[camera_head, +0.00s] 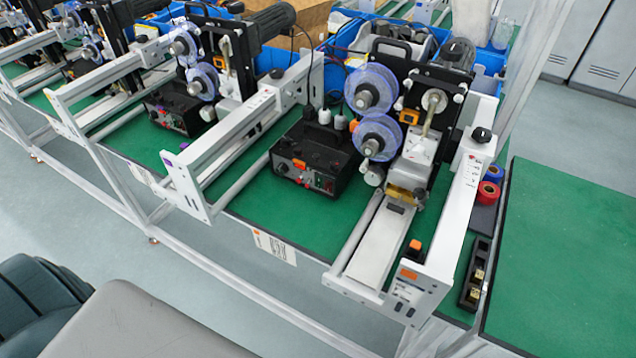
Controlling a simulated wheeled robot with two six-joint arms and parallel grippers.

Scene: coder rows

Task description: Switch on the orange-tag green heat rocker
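The nearest coder machine, at the centre right, carries an orange tag (407,273) on the front of its white frame. Its black control box (322,142) sits on the green bench top, with another small orange patch (299,164) on its front edge. The box's front panel shows small red and green controls. A small green spot (328,187) near the panel's right end may be the green heat rocker; it is too small to tell its position or whether it is lit. Neither my left nor my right gripper is in view.
A second machine with a similar control box (182,108) stands to the left, with more beyond. White frame rails (210,172) flank the nearest box. Red and blue rolls (489,188) stand at the right. A bare green surface (565,260) lies far right. Grey cabinets (597,50) stand behind.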

